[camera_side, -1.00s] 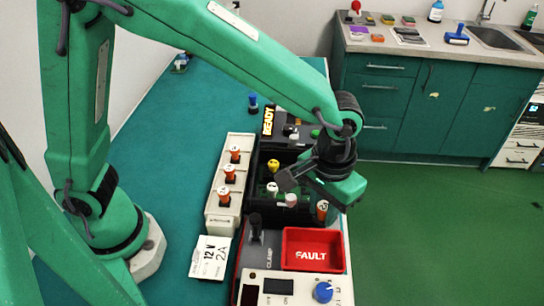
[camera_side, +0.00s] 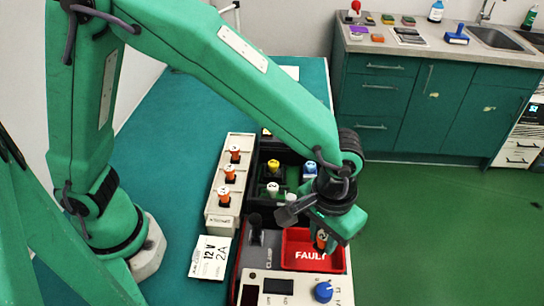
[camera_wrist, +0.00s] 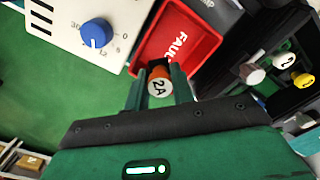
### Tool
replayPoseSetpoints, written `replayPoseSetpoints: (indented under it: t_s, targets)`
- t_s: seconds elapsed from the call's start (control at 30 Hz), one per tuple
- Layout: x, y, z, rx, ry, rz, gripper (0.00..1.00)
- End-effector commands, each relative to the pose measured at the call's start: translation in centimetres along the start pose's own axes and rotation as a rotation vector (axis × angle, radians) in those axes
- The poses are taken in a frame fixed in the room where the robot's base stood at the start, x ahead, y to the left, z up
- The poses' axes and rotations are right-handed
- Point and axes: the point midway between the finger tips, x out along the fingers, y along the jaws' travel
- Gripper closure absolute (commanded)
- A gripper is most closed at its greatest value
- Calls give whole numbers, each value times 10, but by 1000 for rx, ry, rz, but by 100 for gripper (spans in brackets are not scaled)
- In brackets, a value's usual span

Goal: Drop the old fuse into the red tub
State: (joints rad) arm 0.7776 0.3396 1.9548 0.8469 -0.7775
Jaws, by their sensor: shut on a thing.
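The red tub (camera_side: 300,262), marked FAULT, stands on the bench in front of the black fuse box. It also shows in the wrist view (camera_wrist: 198,33). My gripper (camera_side: 322,232) is over the right part of the tub. It is shut on an orange fuse (camera_side: 322,242) with a white cap. In the wrist view the fuse cap reads 2A (camera_wrist: 160,83), and the fuse sits between the fingers at the tub's near edge. I cannot tell how far it is above the tub floor.
A cream rack (camera_side: 218,205) with several orange fuses stands left of the black box (camera_side: 290,170), which holds yellow, white and blue-capped pieces. A panel with a blue knob (camera_side: 323,291) lies in front of the tub. A black clamp lever (camera_side: 255,225) stands left of the tub. A 12V 2A card (camera_side: 210,258) lies further left.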

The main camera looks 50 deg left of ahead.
Motion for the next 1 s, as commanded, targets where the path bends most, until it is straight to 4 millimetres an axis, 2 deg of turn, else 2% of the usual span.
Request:
replayPoseSetpoints:
  t_s: [0.2,0.4,0.8,0.83,0.93,1.0]
  targets:
    - [21,-1,0,0,-3,-3,97]
    - [32,0,0,0,-1,-1,97]
    - [36,0,0,0,0,0,97]
    - [36,0,0,0,0,0,70]
    - [36,0,0,0,0,0,50]
    - [36,0,0,0,0,0,50]
